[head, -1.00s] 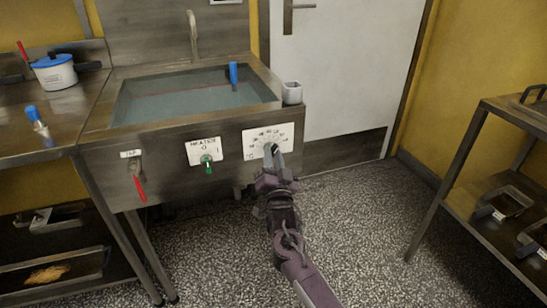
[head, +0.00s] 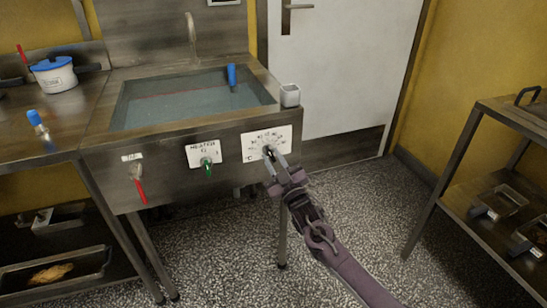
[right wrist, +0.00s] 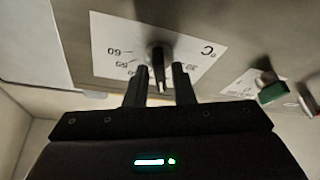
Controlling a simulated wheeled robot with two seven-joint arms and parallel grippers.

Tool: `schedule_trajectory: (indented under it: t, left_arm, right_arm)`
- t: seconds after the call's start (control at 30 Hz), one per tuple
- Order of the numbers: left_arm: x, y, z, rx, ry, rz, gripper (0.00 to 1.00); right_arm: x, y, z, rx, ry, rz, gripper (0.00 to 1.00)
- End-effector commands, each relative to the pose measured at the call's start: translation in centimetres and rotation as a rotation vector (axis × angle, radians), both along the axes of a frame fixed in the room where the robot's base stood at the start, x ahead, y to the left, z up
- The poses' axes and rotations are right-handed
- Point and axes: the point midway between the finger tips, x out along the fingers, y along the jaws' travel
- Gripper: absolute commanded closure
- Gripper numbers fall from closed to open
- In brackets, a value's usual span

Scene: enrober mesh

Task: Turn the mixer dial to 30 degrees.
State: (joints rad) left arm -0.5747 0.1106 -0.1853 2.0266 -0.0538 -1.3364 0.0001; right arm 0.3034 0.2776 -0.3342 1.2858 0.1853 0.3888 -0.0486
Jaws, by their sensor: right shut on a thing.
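The mixer dial (right wrist: 160,55) is a dark knob on a white scale plate (head: 281,137) marked in °C, on the front of the metal sink unit. The right wrist view shows the plate upside down, with 60 legible. My right gripper (head: 271,153) reaches the dial from below right, its fingertips at the knob. In the right wrist view the two dark fingers (right wrist: 161,76) stand on either side of the knob, shut on it. The fingers partly cover the scale, and I cannot read the dial's setting. My left gripper is not in view.
Left of the dial are a green heater knob (head: 207,165) and a red-handled lever (head: 139,185). Above is the water-filled basin (head: 190,100), with a grey cup (head: 290,95) on its right corner. A metal rack (head: 470,140) stands at right. The floor between is clear.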

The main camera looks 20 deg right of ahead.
Motion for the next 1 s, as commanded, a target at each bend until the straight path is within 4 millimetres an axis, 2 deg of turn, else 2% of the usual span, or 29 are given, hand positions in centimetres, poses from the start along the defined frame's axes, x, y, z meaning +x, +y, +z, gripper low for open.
schedule_trajectory:
  t: [0.03, 0.33, 0.7, 1.0]
  left_arm:
    - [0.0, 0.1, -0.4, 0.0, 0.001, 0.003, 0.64]
    - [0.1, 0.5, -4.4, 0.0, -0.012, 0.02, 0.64]
    - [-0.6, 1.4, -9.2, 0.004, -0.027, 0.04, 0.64]
    - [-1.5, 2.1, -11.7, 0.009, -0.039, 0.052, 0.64]
  right_arm:
    - [0.2, -0.3, 0.9, -0.046, -0.012, -0.004, 1.0]
    - [0.2, -0.4, 1.1, -0.33, -0.021, -0.007, 1.0]
    - [0.2, -0.5, 1.2, -0.657, -0.034, -0.01, 1.0]
    - [0.3, -0.5, 1.2, -0.836, -0.039, -0.011, 1.0]
